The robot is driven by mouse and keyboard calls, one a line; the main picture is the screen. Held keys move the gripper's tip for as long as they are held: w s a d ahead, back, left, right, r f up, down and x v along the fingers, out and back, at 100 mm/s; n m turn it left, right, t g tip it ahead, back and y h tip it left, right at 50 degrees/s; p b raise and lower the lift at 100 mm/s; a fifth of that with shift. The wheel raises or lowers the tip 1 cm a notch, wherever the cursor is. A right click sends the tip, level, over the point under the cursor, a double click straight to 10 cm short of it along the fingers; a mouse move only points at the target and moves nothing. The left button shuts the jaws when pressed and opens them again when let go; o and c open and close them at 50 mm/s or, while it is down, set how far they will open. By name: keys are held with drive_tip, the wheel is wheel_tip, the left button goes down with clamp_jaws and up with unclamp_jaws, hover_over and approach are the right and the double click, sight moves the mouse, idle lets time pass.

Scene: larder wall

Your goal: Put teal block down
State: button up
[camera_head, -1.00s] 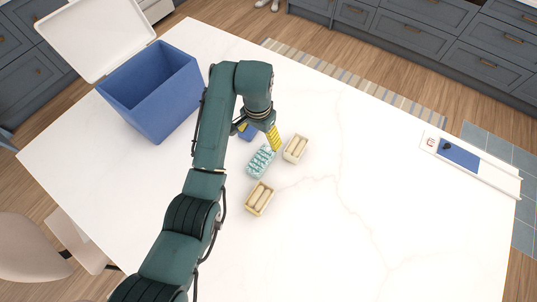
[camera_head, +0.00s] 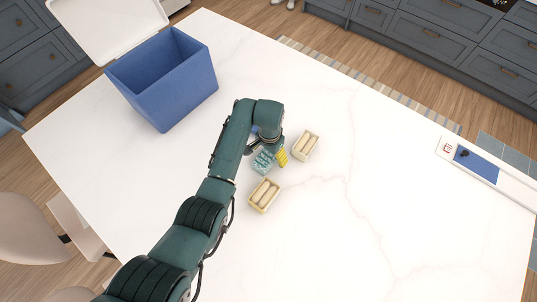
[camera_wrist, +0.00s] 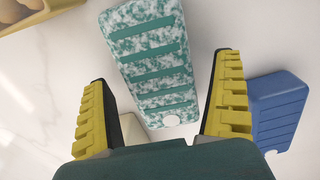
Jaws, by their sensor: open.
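The teal block (camera_head: 264,161), marbled teal and white with raised ribs, lies on the white table, partly hidden by my arm in the head view. In the wrist view the teal block (camera_wrist: 152,60) stretches away from my gripper, its near end with a white round spot. My gripper (camera_wrist: 162,105) is open, its yellow ridged fingers wide apart. The block's near end shows between them, with a gap to each finger. In the head view my gripper (camera_head: 282,157) is at the block's right side; its exact height is unclear.
A blue block (camera_wrist: 277,108) lies right of the right finger. Two cream trays (camera_head: 264,195) (camera_head: 306,146) with pale rolls stand close by. A blue bin (camera_head: 165,85) with its white lid open is at upper left. The table's right part is mostly clear, up to a white-and-blue board (camera_head: 475,163).

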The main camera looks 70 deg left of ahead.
drive_tip(key=c, duration=1.3)
drive_tip(key=shift+r, duration=0.1)
drive_tip(key=shift+c, duration=0.3)
drive_tip(key=shift+a+r, duration=0.1)
drive_tip(key=shift+r, duration=0.05)
